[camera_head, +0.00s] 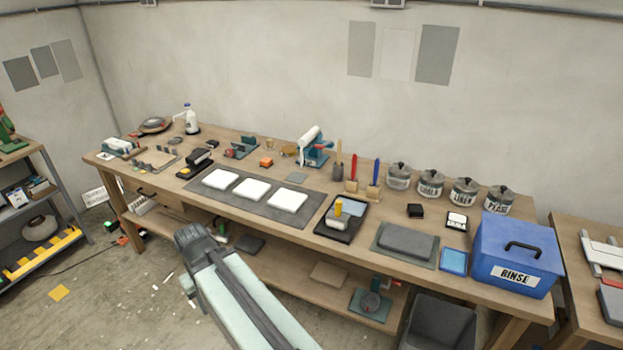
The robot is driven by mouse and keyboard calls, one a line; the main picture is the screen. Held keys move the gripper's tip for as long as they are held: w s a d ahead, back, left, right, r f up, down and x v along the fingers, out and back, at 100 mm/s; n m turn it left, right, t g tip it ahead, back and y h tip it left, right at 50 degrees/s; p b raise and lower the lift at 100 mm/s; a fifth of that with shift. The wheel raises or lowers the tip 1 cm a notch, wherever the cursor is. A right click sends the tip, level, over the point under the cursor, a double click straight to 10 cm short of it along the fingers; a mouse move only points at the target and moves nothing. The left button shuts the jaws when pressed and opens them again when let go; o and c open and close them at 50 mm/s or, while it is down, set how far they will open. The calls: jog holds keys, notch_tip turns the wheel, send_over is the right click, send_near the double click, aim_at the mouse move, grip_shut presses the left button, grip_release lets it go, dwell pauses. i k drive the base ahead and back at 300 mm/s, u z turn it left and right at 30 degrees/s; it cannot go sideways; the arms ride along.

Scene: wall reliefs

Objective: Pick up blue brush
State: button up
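The blue brush (376,173) stands upright on the workbench (130,165), toward the back and right of centre. Its thin blue handle points up, and its lower end meets a small wooden block; I cannot make out its bristles. A red-handled brush (353,168) stands close to its left in a similar block. Further left is one with a tan handle (338,160). My arm reaches up from the bottom edge, in front of the bench and well left of the blue brush. My gripper's fingers do not show.
Lidded grey pots (430,184) stand right of the blue brush. A black tray (325,230) with a yellow-handled tool lies in front of it. A blue RINSE box (515,253) stands at the bench's right end. White slabs (251,189) lie on a dark mat left of centre.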

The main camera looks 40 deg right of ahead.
aim_at(375, 174)
jog(key=u, duration=1)
jog(key=i, duration=0.85)
jog(key=z, duration=2.05)
jog(key=i, duration=1)
jog(key=u, duration=0.05)
